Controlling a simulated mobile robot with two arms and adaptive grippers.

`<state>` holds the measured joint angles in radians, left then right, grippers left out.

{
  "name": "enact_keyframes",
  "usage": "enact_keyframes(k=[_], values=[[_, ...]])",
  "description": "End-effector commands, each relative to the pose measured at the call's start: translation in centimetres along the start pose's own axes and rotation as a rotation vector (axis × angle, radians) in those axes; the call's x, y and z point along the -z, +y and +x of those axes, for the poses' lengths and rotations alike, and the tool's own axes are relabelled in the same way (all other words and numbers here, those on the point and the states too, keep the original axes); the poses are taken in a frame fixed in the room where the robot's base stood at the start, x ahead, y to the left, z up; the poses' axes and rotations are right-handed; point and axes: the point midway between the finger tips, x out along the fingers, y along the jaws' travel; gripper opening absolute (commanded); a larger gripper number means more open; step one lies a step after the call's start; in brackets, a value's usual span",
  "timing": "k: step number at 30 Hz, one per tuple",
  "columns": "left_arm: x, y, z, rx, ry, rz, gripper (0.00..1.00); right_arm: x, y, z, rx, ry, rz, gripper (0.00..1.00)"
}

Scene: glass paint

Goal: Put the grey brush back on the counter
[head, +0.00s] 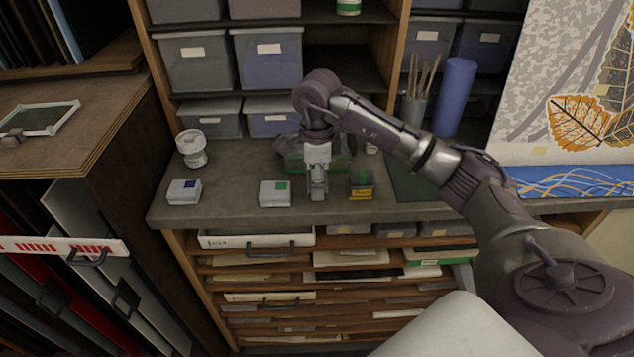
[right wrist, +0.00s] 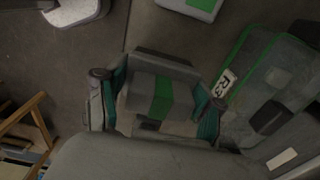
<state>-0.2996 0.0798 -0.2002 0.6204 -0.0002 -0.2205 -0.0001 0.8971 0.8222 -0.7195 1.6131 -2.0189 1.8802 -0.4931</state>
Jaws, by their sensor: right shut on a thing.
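My right gripper (head: 318,190) points down over the middle of the grey counter (head: 235,165), near its front part. In the right wrist view my right gripper (right wrist: 156,112) is shut on a grey block-like thing with a green band, which I take for the grey brush (right wrist: 140,92). The brush lies between the two green-padded fingers, its lower end partly hidden by the gripper. In the head view the gripper mostly hides it. I cannot tell whether it touches the counter. My left gripper is in neither view.
A green-labelled box (head: 275,193) stands left of the gripper, and a yellow-and-dark block (head: 361,184) right of it. A clear green-edged case (right wrist: 268,85) lies close by. A blue-labelled box (head: 184,191) and a white jar (head: 191,148) stand farther left.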

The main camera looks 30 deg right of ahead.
Motion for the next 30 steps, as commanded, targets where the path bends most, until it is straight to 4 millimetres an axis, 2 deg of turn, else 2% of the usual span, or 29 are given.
enact_keyframes(k=[1, 6, 17, 18, 21, 22, 30], values=[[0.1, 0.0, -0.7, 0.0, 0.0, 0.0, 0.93, 0.1, 0.1, 0.6, -0.006, 0.002, 0.0, 0.35], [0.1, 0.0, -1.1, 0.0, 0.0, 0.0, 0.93, 0.0, 0.1, 2.2, -0.001, -0.001, -0.001, 0.35], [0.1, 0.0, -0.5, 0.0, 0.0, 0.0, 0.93, 0.0, 0.0, 2.8, 0.0, -0.001, -0.001, 0.35], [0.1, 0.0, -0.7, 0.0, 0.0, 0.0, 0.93, 0.0, 0.0, 2.7, 0.0, -0.001, -0.001, 0.72], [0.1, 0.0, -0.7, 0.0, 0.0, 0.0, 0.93, 0.0, 0.0, 2.6, 0.0, -0.001, -0.001, 0.89], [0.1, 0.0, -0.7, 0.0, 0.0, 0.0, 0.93, 0.0, 0.0, 2.6, 0.0, -0.001, -0.001, 0.92], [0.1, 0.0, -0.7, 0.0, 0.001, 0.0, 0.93, 0.0, 0.0, 2.6, 0.0, -0.001, -0.001, 0.92]])
